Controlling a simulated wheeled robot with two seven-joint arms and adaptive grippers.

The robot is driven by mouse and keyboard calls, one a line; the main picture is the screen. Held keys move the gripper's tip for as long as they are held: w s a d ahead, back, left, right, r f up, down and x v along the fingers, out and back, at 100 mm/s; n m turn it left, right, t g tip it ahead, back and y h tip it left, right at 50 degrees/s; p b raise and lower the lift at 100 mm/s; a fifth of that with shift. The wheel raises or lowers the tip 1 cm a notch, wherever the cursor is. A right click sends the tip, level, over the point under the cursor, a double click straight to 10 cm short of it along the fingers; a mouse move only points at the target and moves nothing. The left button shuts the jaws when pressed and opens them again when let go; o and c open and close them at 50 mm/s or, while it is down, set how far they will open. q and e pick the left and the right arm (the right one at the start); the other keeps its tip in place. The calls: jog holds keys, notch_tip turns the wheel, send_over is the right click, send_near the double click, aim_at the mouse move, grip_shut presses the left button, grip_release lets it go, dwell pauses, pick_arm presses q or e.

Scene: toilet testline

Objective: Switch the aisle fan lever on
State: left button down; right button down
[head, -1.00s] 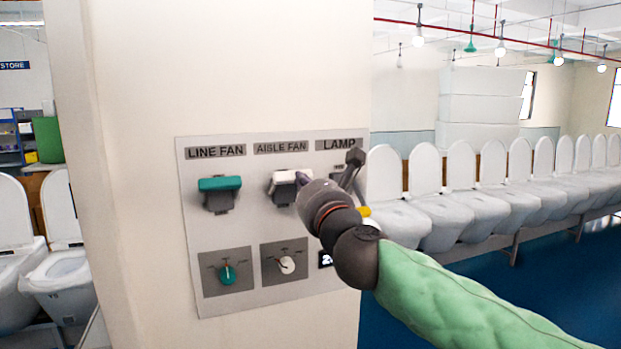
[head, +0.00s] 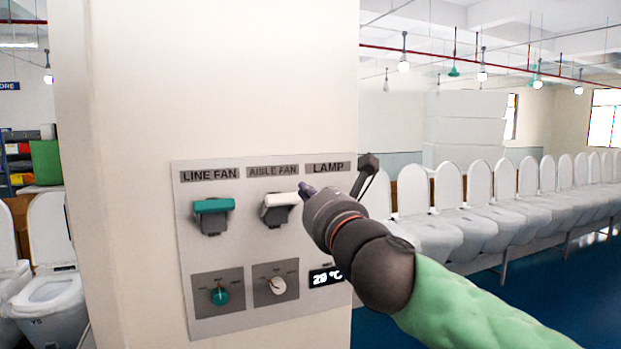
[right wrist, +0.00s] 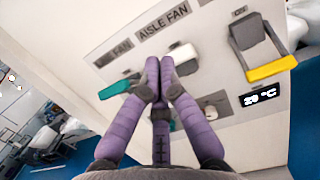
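The aisle fan lever (head: 281,205) has a white handle at the top of a dark grey base, under the AISLE FAN label (head: 273,172). Its handle sits much like the green line fan handle beside it. My right gripper (head: 307,191) is at the right end of the white handle in the head view. In the right wrist view the purple fingers (right wrist: 160,66) are together at the tips, just left of the white handle (right wrist: 183,54), with nothing visible between them. I cannot tell whether they touch it. My left gripper is not in view.
The green line fan lever (head: 213,212) is to the left. The yellow-handled lamp lever (right wrist: 270,69) is to the right, its handle low. Two knobs and a temperature display (head: 326,277) sit below on the panel. Toilets line both sides of the pillar.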

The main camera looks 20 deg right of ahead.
jog(key=shift+s+r, duration=0.3)
jog(key=shift+r, duration=0.25)
jog(key=shift+s, duration=0.15)
